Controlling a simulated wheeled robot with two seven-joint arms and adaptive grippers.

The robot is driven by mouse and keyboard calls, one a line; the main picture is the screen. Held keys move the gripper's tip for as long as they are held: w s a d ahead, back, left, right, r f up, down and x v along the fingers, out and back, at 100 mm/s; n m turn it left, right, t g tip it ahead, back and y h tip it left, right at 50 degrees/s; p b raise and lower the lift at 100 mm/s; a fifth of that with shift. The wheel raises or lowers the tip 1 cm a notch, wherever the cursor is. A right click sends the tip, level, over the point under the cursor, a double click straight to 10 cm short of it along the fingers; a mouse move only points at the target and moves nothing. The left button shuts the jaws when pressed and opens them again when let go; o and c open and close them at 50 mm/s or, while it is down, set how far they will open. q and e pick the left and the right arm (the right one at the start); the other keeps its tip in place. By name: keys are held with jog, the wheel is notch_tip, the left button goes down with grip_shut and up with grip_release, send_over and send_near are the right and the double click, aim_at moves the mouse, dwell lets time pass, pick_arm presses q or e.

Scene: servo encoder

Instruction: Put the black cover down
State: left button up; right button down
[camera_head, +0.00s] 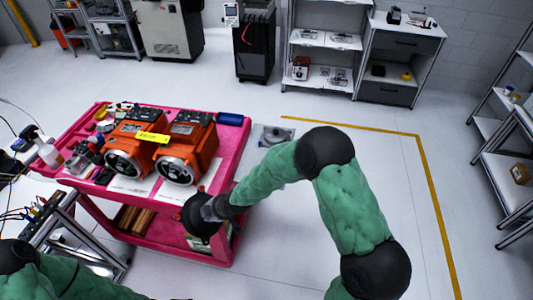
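The black cover (198,222) is a dark round piece at the end of my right arm, in front of the right edge of the pink cart (243,137). My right gripper (211,210) appears shut on it and holds it in the air beside the cart, apart from the floor. The fingertips are small and partly hidden by the cover. Two orange servo motors (187,147) (132,148) with round front faces stand on the cart top. My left arm shows only at the bottom left; its gripper is outside the picture.
A spray bottle (47,150) stands at the left. Shelves (325,50) line the back wall. The floor right of the cart is mostly clear.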

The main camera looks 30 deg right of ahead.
jog(key=shift+s+d, duration=0.15)
jog(key=shift+d, duration=0.15)
jog(key=shift+s+d+f+n+g, duration=0.2)
jog(key=shift+s+d+n+g, duration=0.15)
jog(key=shift+d+g, duration=0.35)
